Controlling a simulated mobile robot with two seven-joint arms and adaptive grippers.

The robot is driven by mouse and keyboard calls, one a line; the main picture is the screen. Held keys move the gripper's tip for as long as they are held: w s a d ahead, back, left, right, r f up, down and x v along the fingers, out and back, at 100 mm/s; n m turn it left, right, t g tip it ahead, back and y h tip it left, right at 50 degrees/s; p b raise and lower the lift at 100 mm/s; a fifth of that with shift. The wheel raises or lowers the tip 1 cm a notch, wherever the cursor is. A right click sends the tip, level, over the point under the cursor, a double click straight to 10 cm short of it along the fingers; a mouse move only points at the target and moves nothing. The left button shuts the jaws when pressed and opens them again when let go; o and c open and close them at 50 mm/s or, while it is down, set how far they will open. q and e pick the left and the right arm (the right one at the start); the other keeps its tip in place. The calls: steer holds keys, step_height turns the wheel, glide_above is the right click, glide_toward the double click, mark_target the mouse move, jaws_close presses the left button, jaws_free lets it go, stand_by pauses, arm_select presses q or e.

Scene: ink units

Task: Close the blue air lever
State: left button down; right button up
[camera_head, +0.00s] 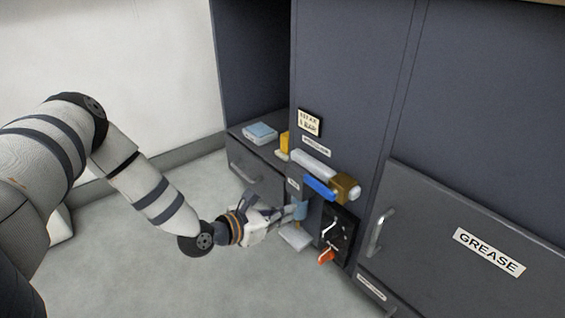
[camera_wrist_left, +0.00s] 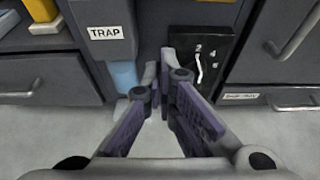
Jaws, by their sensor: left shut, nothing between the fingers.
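The blue lever (camera_head: 320,187) sits on the front of a white pipe (camera_head: 313,165) with a brass valve body (camera_head: 344,187) at its right end. The lever lies roughly along the pipe. My left gripper (camera_head: 297,210) is just below the lever and pipe, in front of the cabinet, its fingers shut and empty. In the left wrist view my gripper (camera_wrist_left: 165,62) points at the space between the TRAP label (camera_wrist_left: 106,33) and a black numbered panel (camera_wrist_left: 200,58). The lever is not clearly visible there. My right gripper is not in view.
A pale blue cylinder (camera_wrist_left: 125,77) hangs under the TRAP label, close to my fingers. An orange handle (camera_head: 326,257) sits below the black panel. A GREASE drawer (camera_head: 440,240) with a protruding handle (camera_head: 378,232) is at right. Open floor (camera_head: 190,285) lies at left.

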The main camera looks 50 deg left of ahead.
mark_target(320, 187)
arm_select(q)
steer(key=b+x, duration=0.2)
steer(key=x, duration=0.4)
step_height(320, 187, up, 4)
steer(key=shift+p, duration=0.85)
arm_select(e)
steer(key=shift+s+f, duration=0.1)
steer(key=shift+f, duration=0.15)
